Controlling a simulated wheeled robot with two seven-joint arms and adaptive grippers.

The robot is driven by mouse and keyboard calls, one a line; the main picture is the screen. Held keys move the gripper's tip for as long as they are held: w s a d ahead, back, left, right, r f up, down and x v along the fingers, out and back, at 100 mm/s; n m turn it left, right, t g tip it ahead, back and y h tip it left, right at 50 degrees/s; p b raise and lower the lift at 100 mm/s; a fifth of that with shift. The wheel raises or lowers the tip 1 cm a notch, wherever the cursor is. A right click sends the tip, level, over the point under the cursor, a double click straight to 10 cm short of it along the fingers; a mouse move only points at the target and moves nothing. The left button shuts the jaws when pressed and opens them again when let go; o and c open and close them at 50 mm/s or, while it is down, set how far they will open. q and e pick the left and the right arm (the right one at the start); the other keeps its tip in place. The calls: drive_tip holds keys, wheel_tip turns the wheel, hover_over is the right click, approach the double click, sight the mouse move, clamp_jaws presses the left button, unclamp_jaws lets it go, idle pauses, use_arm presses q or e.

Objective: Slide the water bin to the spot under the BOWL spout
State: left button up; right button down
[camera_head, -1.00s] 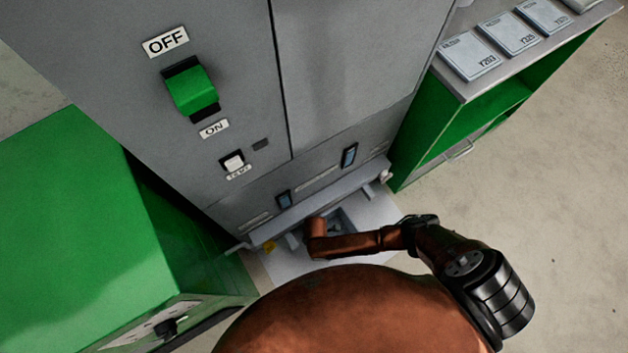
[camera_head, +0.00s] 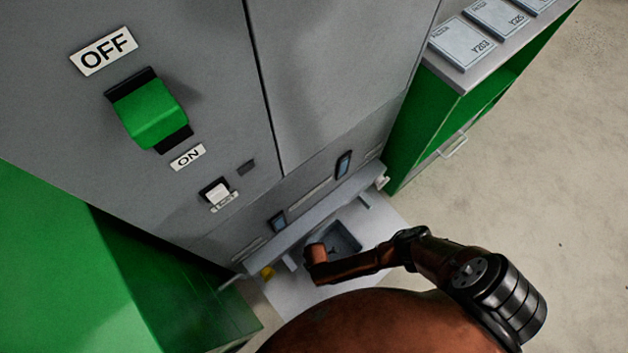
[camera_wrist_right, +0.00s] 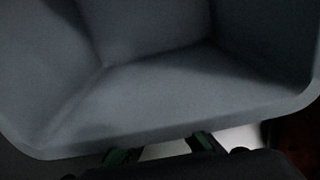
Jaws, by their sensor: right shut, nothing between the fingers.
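The water bin (camera_head: 347,236) is a grey open box on a pale plate at the machine's foot, partly hidden by my right arm. In the right wrist view the bin (camera_wrist_right: 165,85) fills most of the picture, with its near rim just beyond my fingers. My right gripper (camera_wrist_right: 160,150) is shut and empty at this rim; whether it touches the rim is unclear. In the head view the right forearm hides its fingers. Two small blue windows sit above the ledge; I cannot read which side is BOWL. My left gripper is not in view.
The grey machine (camera_head: 330,85) with a green switch (camera_head: 150,113) rises over the plate (camera_head: 385,215). A green cabinet (camera_head: 420,135) stands to the right, a green box (camera_head: 60,270) to the left. Floor at right is clear.

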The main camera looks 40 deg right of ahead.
sight(349, 236)
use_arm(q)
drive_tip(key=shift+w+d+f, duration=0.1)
use_arm(e)
drive_tip(key=shift+f, duration=0.1)
drive_tip(key=d, duration=0.3)
drive_tip(key=d+p, duration=0.1)
drive_tip(key=d, duration=0.6)
drive_tip(key=shift+w+d, duration=0.15)
drive_tip(key=shift+w, duration=0.25)
drive_tip(key=d, duration=0.7)
drive_tip(key=shift+w+d+f, duration=0.1)
drive_tip(key=shift+w+d, duration=0.15)
drive_tip(key=shift+d, duration=0.1)
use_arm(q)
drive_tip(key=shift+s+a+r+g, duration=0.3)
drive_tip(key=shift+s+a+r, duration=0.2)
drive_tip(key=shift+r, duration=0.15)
use_arm(e)
drive_tip(key=shift+d, duration=0.45)
drive_tip(key=shift+w, duration=0.1)
